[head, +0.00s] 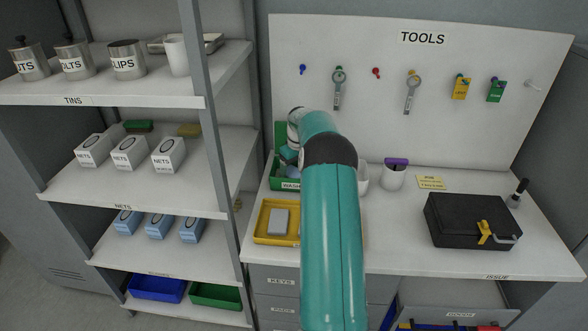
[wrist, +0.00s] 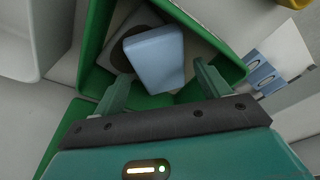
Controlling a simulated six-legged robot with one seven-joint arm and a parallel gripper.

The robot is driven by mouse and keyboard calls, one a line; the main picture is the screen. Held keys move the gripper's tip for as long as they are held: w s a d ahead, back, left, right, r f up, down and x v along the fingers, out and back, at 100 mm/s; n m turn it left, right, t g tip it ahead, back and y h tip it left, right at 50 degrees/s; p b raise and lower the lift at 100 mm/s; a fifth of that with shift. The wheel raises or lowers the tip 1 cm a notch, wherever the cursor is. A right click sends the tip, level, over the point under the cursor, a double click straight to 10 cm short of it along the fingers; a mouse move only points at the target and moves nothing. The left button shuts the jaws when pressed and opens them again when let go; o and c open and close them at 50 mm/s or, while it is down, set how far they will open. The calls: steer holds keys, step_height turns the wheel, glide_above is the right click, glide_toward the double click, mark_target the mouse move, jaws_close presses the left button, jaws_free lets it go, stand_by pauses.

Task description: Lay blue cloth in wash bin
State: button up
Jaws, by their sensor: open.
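The blue cloth (wrist: 154,60) is a light blue folded block. In the wrist view it lies tilted inside the green wash bin (wrist: 96,45), partly over a pale item with a dark round patch (wrist: 118,58). My gripper (wrist: 161,78) is open, its two green fingers apart at the near side of the cloth. I see no finger closed on the cloth. In the head view the wash bin (head: 283,184) stands on the bench's left side, partly hidden by my arm. The cloth cannot be made out clearly there.
A yellow tray (head: 262,237) with a grey block lies in front of the bin. A shelf post (head: 222,160) stands close on the left. A cup with a purple top (head: 394,176) and a black case (head: 465,222) are to the right.

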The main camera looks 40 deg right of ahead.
step_height(320, 180, up, 12)
steer(key=s, duration=0.1)
steer(key=shift+s+r, duration=0.25)
steer(key=shift+s, duration=0.15)
steer(key=shift+a, duration=0.1)
